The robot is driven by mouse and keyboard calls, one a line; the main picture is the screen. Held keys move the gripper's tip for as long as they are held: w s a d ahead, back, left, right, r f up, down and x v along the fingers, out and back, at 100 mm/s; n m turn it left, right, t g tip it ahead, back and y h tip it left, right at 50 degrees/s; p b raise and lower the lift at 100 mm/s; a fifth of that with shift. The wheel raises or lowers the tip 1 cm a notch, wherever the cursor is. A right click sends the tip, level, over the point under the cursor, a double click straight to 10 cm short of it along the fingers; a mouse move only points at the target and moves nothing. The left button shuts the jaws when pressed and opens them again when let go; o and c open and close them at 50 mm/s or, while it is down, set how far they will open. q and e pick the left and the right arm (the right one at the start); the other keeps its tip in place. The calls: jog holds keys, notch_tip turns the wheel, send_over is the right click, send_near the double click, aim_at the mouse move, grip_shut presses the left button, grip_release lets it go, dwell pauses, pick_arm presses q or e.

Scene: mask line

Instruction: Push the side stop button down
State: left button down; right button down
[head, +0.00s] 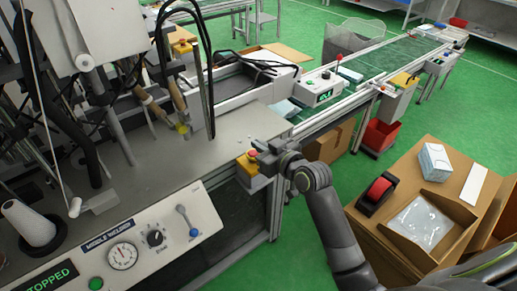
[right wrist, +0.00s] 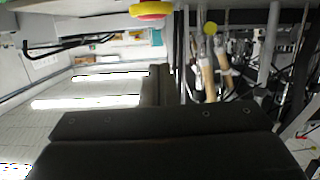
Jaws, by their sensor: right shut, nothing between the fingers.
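The side stop button (head: 252,154) is a red knob on a yellow box (head: 245,165) at the right front corner of the grey machine. My right gripper (head: 261,147) is shut and empty, right beside the button, with its tip close to the knob. I cannot tell whether it touches the button. In the right wrist view, the shut fingers (right wrist: 158,85) point away from the camera, and a red and yellow round part (right wrist: 151,10) shows at the top edge. My left gripper is not in view.
The machine's front panel (head: 130,240) has a dial, knobs and a display (head: 52,277) reading STOPPED. A conveyor (head: 385,58) runs to the back right. A cardboard-coloured table (head: 450,185) with a tape dispenser (head: 377,192) and a white box (head: 434,161) stands at right.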

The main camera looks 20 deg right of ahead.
jog(key=v, duration=0.8)
jog(key=shift+s+d+b, duration=0.25)
jog(key=shift+s+b, duration=0.1)
